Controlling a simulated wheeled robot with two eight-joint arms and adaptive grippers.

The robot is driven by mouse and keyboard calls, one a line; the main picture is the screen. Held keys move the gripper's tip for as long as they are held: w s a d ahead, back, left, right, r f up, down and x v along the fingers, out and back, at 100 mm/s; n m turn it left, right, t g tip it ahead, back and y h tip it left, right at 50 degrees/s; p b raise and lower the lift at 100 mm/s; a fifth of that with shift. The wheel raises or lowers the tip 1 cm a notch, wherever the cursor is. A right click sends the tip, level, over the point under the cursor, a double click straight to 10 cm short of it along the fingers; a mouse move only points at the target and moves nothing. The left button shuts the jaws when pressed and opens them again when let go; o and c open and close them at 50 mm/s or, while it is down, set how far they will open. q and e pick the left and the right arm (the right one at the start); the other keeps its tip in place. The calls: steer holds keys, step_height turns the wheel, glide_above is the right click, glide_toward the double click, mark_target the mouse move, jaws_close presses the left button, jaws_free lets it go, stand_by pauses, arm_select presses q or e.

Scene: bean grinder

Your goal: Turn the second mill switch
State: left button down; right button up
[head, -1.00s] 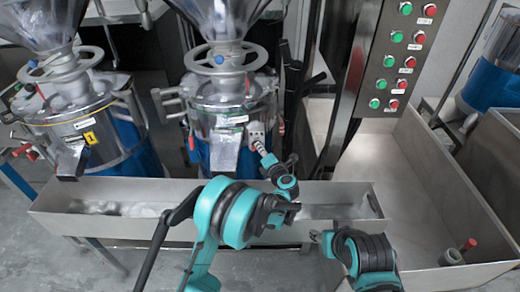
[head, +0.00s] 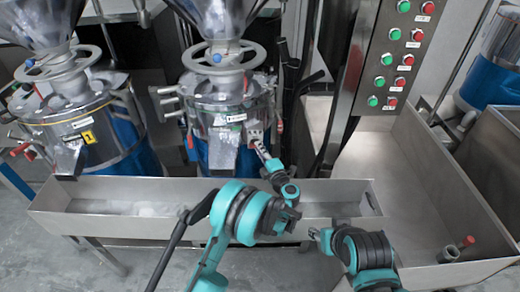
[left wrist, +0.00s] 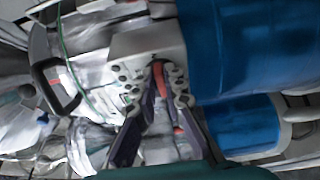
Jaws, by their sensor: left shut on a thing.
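The second mill (head: 222,115) is a steel and blue grinder with a handwheel on top, in the middle of the head view. A small grey switch box (head: 254,133) is on its right side. My left gripper (head: 259,146) reaches up to this box. In the left wrist view, its fingers (left wrist: 160,100) are shut on a red switch (left wrist: 160,75) at the grey box (left wrist: 148,50). The fingers partly hide the switch.
The first mill (head: 85,130) stands to the left. A long steel trough (head: 110,225) runs in front of the mills, below my left arm. A panel of green and red buttons (head: 385,60) and a large steel bin (head: 400,165) are to the right.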

arm_select(q)
steer(key=shift+w+r, duration=0.1)
steer(key=c, duration=1.6)
jaws_free()
steer(key=shift+a, duration=0.1)
steer(key=v, duration=1.2)
